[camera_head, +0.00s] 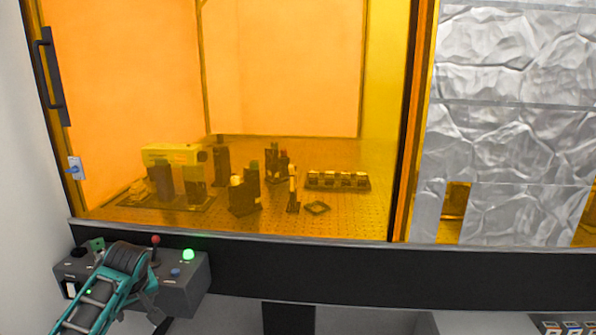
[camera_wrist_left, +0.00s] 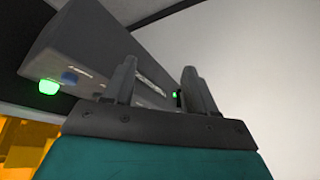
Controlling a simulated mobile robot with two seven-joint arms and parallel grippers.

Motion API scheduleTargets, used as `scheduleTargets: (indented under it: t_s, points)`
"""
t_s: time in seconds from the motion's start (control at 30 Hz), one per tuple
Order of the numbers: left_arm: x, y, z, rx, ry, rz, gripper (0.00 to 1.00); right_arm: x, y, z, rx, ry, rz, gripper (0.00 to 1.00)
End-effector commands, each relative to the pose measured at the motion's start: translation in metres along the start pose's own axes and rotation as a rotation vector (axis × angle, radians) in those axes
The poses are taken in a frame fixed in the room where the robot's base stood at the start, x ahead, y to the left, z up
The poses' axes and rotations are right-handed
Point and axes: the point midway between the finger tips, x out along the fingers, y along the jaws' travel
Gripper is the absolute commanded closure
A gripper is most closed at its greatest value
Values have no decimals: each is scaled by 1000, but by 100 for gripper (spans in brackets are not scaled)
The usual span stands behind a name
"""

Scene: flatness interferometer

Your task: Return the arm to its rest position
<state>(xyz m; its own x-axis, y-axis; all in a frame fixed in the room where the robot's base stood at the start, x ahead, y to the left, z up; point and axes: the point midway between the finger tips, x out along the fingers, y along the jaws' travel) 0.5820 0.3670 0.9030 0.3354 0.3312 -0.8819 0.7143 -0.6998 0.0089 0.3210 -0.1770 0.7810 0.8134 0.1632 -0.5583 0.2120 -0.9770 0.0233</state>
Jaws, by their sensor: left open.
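My left arm comes in from the lower left in the head view. My left gripper (camera_head: 150,292) is in front of the grey control box (camera_head: 183,295), and the arm hides part of the box. In the left wrist view the two fingers of the left gripper (camera_wrist_left: 158,85) stand apart with nothing between them. The control box (camera_wrist_left: 110,45) is behind them there. I cannot tell whether the fingers touch the box. My right gripper is in neither view.
A green lamp (camera_head: 188,254), a blue button (camera_head: 175,272) and a red-tipped lever (camera_head: 155,240) are on the box. Behind an orange window (camera_head: 290,70) is an optical table (camera_head: 345,215) with several mounts. Crinkled silver panels (camera_head: 515,50) are at right. A black handle (camera_head: 52,80) is at left.

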Motion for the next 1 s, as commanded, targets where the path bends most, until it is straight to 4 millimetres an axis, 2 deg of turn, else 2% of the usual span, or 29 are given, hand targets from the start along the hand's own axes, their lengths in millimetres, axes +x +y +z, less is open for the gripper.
scheduleTargets:
  t_s: [0.03,0.1,0.3,0.47,0.6,0.7,0.8,1.0]
  points:
    - [15,2,28,72,3,36,44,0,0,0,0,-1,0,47]
    - [29,5,62,171,23,100,44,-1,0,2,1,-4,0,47]
    - [48,4,159,416,90,287,44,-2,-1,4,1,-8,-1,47]
    - [40,-8,231,566,164,430,44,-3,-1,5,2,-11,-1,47]
    - [17,-24,285,665,249,537,44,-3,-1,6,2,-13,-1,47]
    - [-3,-36,312,714,314,593,44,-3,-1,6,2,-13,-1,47]
    - [-21,-48,329,748,372,629,44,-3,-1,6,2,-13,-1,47]
    - [-41,-58,342,776,436,656,44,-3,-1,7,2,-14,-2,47]
